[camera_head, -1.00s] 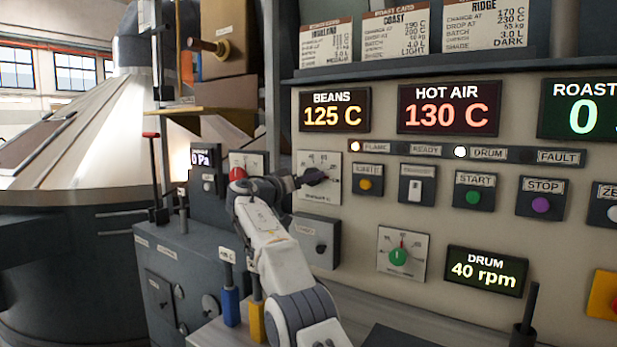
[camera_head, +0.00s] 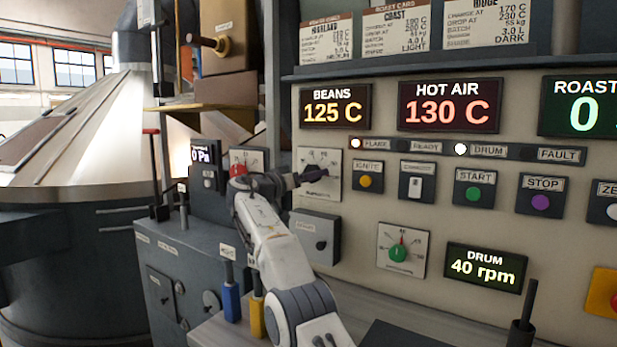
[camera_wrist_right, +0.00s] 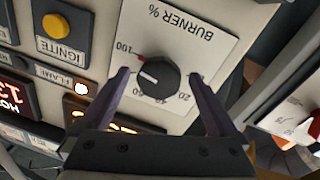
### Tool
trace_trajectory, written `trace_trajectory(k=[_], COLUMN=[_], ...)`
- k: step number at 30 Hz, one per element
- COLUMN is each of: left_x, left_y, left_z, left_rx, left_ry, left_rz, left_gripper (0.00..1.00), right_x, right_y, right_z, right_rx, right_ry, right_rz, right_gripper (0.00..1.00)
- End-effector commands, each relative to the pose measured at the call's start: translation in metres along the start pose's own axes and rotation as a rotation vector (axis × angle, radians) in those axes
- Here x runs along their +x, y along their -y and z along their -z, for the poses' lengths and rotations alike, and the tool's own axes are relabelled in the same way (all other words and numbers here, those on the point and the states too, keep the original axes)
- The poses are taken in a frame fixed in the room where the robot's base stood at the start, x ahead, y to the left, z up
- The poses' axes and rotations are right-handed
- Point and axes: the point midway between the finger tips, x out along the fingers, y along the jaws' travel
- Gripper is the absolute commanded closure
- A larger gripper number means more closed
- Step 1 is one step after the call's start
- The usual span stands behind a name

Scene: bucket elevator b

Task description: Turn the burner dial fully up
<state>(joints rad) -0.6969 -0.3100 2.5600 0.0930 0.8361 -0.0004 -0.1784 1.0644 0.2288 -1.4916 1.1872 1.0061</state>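The burner dial (camera_wrist_right: 158,75) is a round black knob on a white plate marked BURNER %, upside down in the right wrist view. Its white pointer line points left, short of the red mark by 100. My right gripper (camera_wrist_right: 160,76) is open, with one finger on each side of the knob and a visible gap on both sides. In the head view, my right gripper (camera_head: 311,178) is in front of the burner plate (camera_head: 319,193) and hides the knob. My left gripper is not in view.
The ignite button (camera_head: 365,182) and a switch (camera_head: 415,187) sit right of the burner plate. A green drum dial (camera_head: 398,252) is below. Blue (camera_head: 231,305) and yellow (camera_head: 257,315) handles stand beside my right arm. The FLAME lamp (camera_head: 356,143) is lit.

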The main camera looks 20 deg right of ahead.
Motion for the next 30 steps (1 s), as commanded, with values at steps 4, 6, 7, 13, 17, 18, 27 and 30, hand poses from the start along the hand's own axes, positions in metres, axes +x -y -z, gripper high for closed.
trace_trajectory(k=[4, 6, 7, 13, 17, 18, 27, 30], left_x=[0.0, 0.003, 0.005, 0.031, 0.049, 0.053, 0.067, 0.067], left_y=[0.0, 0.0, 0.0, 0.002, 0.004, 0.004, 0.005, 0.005], left_z=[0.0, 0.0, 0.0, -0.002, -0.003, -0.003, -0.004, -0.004], left_rx=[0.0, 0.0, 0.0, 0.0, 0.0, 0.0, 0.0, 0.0], left_ry=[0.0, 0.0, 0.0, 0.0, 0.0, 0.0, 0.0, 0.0], left_rz=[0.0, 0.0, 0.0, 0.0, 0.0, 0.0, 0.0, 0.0], left_gripper=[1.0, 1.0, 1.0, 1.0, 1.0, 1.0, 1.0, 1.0], right_x=[0.0, -0.002, -0.004, -0.029, -0.056, -0.064, -0.102, -0.105], right_y=[0.0, 0.0, 0.001, 0.002, 0.003, 0.002, 0.001, 0.0], right_z=[0.0, -0.001, -0.001, -0.006, -0.006, -0.005, -0.001, 0.0], right_rx=[-0.001, -0.001, 0.0, 0.002, 0.002, 0.002, 0.0, 0.0], right_ry=[-0.001, -0.001, -0.002, -0.002, -0.002, -0.003, -0.001, 0.0], right_rz=[0.0, 0.0, 0.001, 0.002, 0.003, 0.004, 0.001, 0.001], right_gripper=[0.05, 0.05, 0.05, 0.05, 0.05, 0.05, 0.05, 0.05])
